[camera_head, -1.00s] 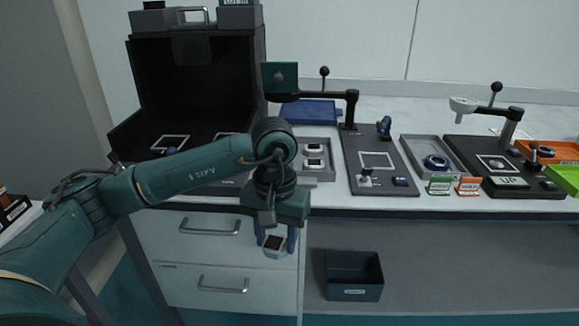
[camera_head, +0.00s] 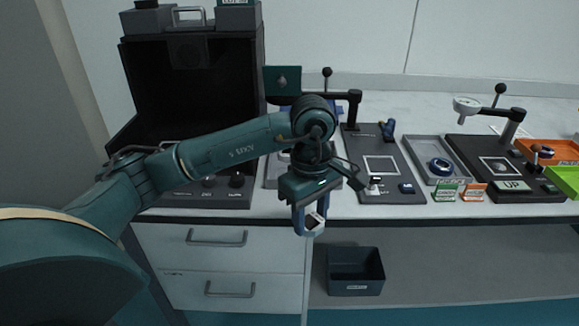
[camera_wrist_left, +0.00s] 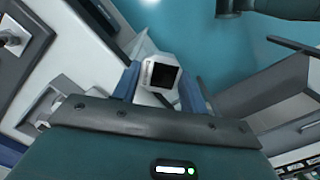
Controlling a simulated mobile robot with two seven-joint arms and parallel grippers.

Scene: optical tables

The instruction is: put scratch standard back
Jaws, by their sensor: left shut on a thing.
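The scratch standard (camera_head: 316,222), a small white block with a dark square face, is between the fingers of my left gripper (camera_head: 309,221). The gripper is shut on it and holds it tilted, in front of the bench's front edge. In the left wrist view the block (camera_wrist_left: 161,74) sits between the blue fingers, its dark face showing. A grey tray (camera_head: 272,174) on the bench is mostly hidden behind my left arm. My right gripper is out of view.
A black open-fronted booth (camera_head: 137,98) stands at left. Right of the arm are a dark stand plate (camera_head: 405,170), a grey tray with a blue ring (camera_head: 438,167), and green and orange cards. Drawers (camera_head: 215,258) and a dark bin (camera_head: 356,273) are below.

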